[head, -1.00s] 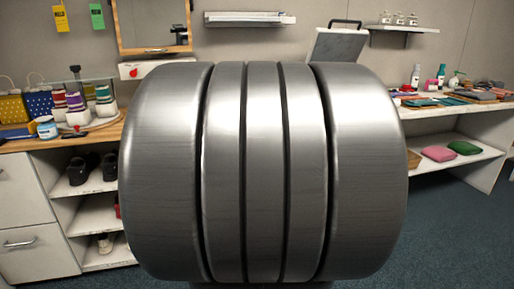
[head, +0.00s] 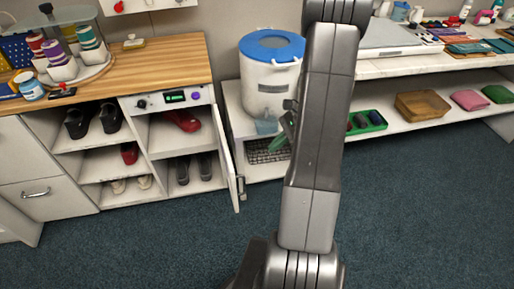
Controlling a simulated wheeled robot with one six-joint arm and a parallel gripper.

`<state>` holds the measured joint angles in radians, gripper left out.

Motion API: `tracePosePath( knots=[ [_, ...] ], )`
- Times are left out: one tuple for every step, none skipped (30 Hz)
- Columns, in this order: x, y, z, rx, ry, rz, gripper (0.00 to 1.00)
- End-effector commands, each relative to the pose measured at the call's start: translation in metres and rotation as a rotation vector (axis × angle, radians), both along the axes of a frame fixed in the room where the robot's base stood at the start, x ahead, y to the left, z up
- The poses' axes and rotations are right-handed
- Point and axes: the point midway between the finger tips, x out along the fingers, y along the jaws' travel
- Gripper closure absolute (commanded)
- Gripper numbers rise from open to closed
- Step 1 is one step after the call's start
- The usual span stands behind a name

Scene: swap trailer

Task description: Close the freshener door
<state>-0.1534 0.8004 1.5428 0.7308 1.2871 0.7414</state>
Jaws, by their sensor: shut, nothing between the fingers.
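The freshener is the cabinet compartment with a control panel (head: 175,98) bearing a green display, under the wooden counter. Red shoes (head: 183,121) sit on its upper shelf and dark shoes (head: 193,168) below. Its white door (head: 228,158) stands open, hinged on the right side and swung out toward me, with a handle near its lower free edge. My gripper (head: 283,138) is mostly hidden behind my arm, to the right of the door and apart from it in the picture. What shows of it is small; it is shut and holds nothing.
Right of the door, a white bucket with a blue lid (head: 272,73) stands on a low shelf, above a wire rack (head: 268,151). The carpet (head: 140,240) in front is clear.

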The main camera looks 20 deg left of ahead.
Motion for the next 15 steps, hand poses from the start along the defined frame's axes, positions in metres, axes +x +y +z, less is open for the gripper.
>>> tracePosePath(
  knots=[
    [-0.001,0.003,-0.002,0.001,0.003,-0.001,1.00],
    [-0.002,0.004,-0.004,0.001,0.005,-0.001,1.00],
    [-0.004,0.007,-0.008,0.001,0.006,0.000,1.00],
    [-0.006,0.009,-0.011,0.001,0.006,0.001,1.00],
    [-0.008,0.011,-0.014,0.000,0.007,0.001,1.00],
    [-0.011,0.015,-0.019,-0.001,0.007,0.001,1.00],
    [-0.013,0.019,-0.023,0.000,0.007,0.001,1.00],
    [-0.016,0.023,-0.028,0.000,0.006,0.002,1.00],
    [-0.019,0.028,-0.034,-0.001,0.007,0.004,1.00],
    [-0.022,0.031,-0.039,-0.002,0.007,0.003,1.00],
    [-0.025,0.035,-0.043,-0.001,0.007,0.002,1.00],
    [-0.028,0.041,-0.050,-0.001,0.006,0.003,1.00],
    [-0.031,0.044,-0.054,-0.001,0.006,0.003,1.00],
    [-0.033,0.048,-0.059,-0.001,0.006,0.003,1.00],
    [-0.036,0.053,-0.064,-0.001,0.005,0.003,1.00]
  ],
)
